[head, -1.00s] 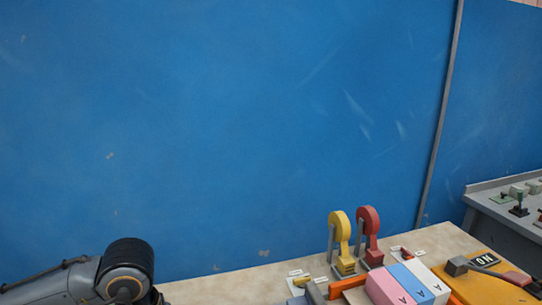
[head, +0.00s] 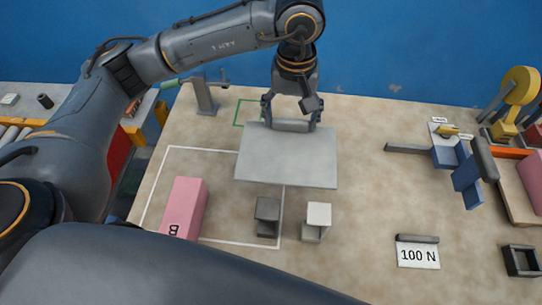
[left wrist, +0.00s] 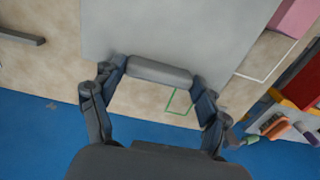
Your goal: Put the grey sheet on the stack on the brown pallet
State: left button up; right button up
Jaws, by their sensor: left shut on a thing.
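The grey sheet (head: 287,158) is a flat light-grey plate with a grey bar along its far edge. My left gripper (head: 291,122) is shut on the sheet at that bar, one finger at each end. The sheet appears above the table, but its height is unclear. In the left wrist view the bar lies between the fingers of my left gripper (left wrist: 158,85), and the sheet (left wrist: 170,30) extends beyond it. My right gripper is not in view.
A pink block marked B (head: 186,207) stands within a white floor outline. A dark grey block (head: 267,217) and a pale block (head: 316,221) stand just before the sheet. A 100 N plate (head: 417,254), blue bracket (head: 466,180) and black box (head: 521,261) lie right.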

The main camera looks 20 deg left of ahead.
aim_at(291, 131)
pick_arm(q)
jog(key=f, duration=0.2)
jog(key=f+p, duration=0.1)
jog(key=f, duration=0.4)
jog(key=shift+s+d+p, duration=0.2)
jog(key=shift+d+p, duration=0.05)
jog(key=shift+p, duration=0.05)
notch_tip(291, 131, down, 5)
jog(key=shift+w+a+r+p, duration=0.1)
jog(key=shift+a+r+p, duration=0.05)
jog(key=shift+p, duration=0.25)
jog(key=shift+f, duration=0.3)
notch_tip(291, 131, down, 3)
jog(key=shift+f+p, duration=0.1)
jog(key=shift+p, duration=0.3)
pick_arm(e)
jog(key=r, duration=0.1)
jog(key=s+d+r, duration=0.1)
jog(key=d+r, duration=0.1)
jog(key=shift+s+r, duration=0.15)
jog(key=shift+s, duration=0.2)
pick_arm(q)
jog(key=shift+f+b, duration=0.15)
jog(key=shift+b, duration=0.15)
jog(key=o, duration=1.3)
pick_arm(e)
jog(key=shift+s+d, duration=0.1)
